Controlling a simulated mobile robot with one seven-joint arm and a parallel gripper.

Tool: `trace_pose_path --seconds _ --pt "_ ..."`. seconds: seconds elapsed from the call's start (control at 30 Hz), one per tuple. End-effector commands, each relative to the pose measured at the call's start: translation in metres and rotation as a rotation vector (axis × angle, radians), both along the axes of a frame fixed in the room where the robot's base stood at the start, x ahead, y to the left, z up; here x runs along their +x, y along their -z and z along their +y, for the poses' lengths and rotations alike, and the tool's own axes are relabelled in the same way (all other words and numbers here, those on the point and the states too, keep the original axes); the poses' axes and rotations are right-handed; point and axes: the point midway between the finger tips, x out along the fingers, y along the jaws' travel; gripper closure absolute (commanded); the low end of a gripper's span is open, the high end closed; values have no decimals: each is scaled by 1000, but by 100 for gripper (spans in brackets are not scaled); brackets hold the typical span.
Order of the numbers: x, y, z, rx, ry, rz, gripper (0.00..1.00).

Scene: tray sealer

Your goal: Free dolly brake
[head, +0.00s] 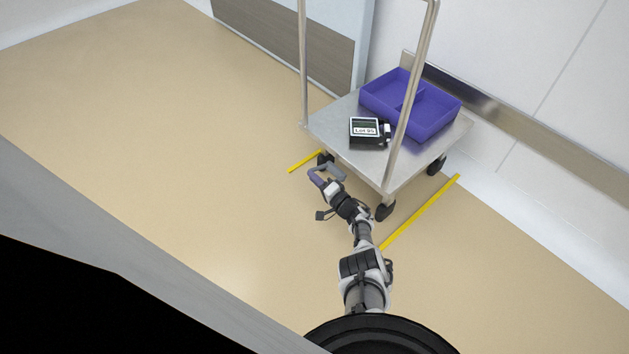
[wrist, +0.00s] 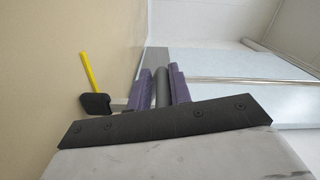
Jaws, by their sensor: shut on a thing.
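The dolly (head: 345,145) is a metal platform on dark casters with a tall metal handle frame, at the upper middle of the head view. My gripper (head: 322,174), with purple fingers, is low beside the dolly's near left edge. In the wrist view my gripper (wrist: 162,80) has its two purple fingers on either side of a dark grey round bar (wrist: 162,90) and is shut on it. The bar seems to be the dolly's brake bar; its far end and mounting are mostly hidden. A grey piece (head: 331,168) beside the fingers shows in the head view.
A purple divided tray (head: 440,120) and a black device reading "Lot 95" (head: 365,128) sit on the dolly. Yellow floor strips (head: 420,212) lie beside it. A caster (head: 384,211) stands right of my gripper. Walls close in behind; the floor at left is clear.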

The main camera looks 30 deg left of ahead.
Motion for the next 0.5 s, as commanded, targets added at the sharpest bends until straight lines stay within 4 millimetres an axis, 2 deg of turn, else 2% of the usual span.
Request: trace_pose_path --seconds 0.03,0.1,0.5 --pt "4 -8 -1 9 2 21 100" --pt "5 -12 -1 20 2 51 100" --pt "13 -24 -4 27 6 67 100"
